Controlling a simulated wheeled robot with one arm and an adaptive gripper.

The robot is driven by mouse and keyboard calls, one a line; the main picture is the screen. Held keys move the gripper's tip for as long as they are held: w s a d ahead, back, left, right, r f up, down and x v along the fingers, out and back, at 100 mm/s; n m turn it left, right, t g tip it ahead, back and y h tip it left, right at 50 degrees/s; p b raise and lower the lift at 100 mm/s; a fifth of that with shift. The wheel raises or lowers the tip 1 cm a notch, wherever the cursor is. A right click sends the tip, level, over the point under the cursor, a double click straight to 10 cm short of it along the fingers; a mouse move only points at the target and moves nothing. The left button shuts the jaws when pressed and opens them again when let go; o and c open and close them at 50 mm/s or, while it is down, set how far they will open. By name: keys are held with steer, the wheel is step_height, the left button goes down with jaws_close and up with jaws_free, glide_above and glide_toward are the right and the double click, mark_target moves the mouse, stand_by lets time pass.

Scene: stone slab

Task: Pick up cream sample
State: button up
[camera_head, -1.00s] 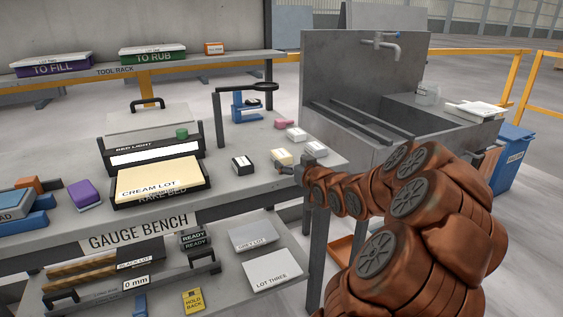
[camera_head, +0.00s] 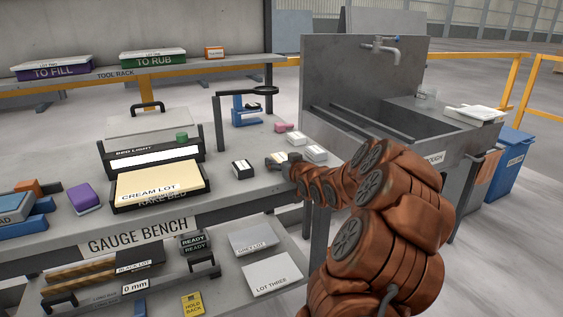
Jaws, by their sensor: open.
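The cream sample (camera_head: 281,156) is a small pale block on the grey gauge bench, in the row of small blocks near its right end. My gripper (camera_head: 274,162) is low over the bench, right at the cream sample and partly covering it. The jaws are open. I cannot tell whether the fingers stand around the sample or only beside it.
A black block (camera_head: 243,169) with a white top lies left of my gripper. White blocks (camera_head: 316,153) and a pink block (camera_head: 283,128) lie close by. The cream lot slab (camera_head: 160,179) sits further left. A magnifier stand (camera_head: 221,120) rises behind. The sink (camera_head: 384,115) is at right.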

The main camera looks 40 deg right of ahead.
steer(key=c, duration=1.4)
steer(key=shift+c, duration=0.2)
